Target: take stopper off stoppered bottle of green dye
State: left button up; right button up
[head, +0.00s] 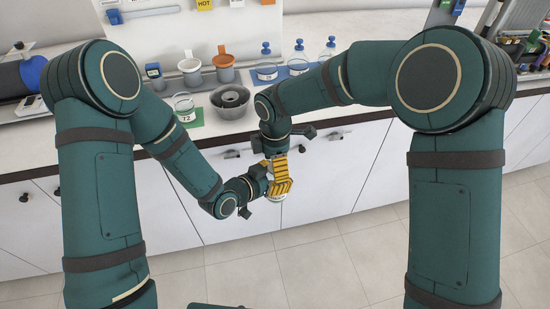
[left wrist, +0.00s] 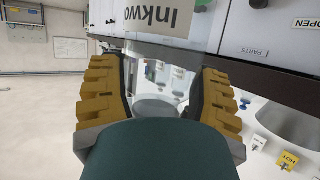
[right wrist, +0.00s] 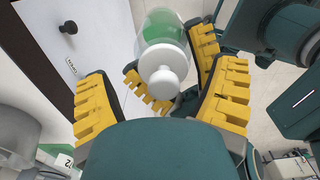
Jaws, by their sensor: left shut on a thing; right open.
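The bottle of green dye (right wrist: 165,28) is clear with green liquid inside. In the right wrist view its pale round stopper (right wrist: 162,84) faces the camera and appears seated in the neck. My left gripper (head: 268,184) is shut on the bottle, holding it in the air in front of the counter; its yellow fingers also show on both sides of the bottle in the right wrist view. My right gripper (right wrist: 161,100) is open above the bottle, with the stopper between its spread fingers and gaps on both sides. In the head view the fingers hide most of the bottle (head: 277,198).
Drawers and cupboard doors are below. Open floor (head: 335,255) lies under the grippers.

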jog(key=shift+c, duration=0.4)
grip_shut()
jog(key=shift+a+r, duration=0.1)
jog(key=shift+r, duration=0.2)
dwell(0.6)
jog(key=shift+r, duration=0.9)
